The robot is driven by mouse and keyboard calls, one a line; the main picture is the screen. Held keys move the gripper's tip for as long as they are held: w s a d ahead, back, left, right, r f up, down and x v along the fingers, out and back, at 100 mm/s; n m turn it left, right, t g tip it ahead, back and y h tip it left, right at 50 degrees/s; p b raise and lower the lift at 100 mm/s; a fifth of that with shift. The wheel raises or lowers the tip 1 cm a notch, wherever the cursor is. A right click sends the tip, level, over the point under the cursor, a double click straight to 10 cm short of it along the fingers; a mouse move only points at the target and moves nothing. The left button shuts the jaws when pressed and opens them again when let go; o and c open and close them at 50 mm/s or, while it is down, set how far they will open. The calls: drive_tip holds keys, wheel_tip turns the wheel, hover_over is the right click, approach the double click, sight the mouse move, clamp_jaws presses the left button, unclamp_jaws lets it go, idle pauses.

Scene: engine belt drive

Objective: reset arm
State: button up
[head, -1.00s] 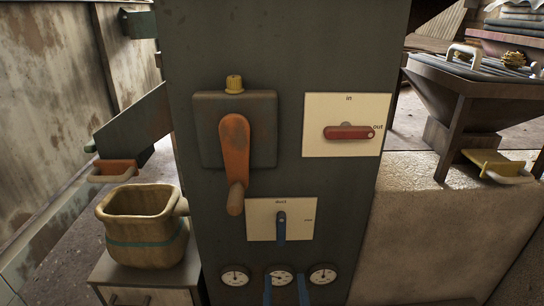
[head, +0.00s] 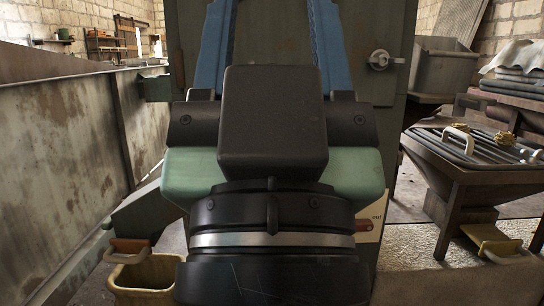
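My gripper (head: 270,25) fills the middle of the head view, raised in front of the dark cabinet (head: 350,40). Its two blue fingers point up and stand well apart, with only the cabinet's face showing between them. Their tips are at or past the top edge of the picture. The black and green gripper body hides most of the cabinet's front. Part of the red lever (head: 364,227) on its cream plate shows at the gripper's lower right. The orange crank, blue lever and gauges are hidden.
A round latch (head: 380,60) is on the cabinet. A dark hopper table (head: 470,170) with rods and a yellow-handled part is at right. A rusty wall runs along the left.

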wheel_tip(320, 180, up, 34)
drive_tip(key=p, duration=3.2)
drive_tip(key=shift+r+p, duration=0.25)
drive_tip(key=shift+p, duration=0.05)
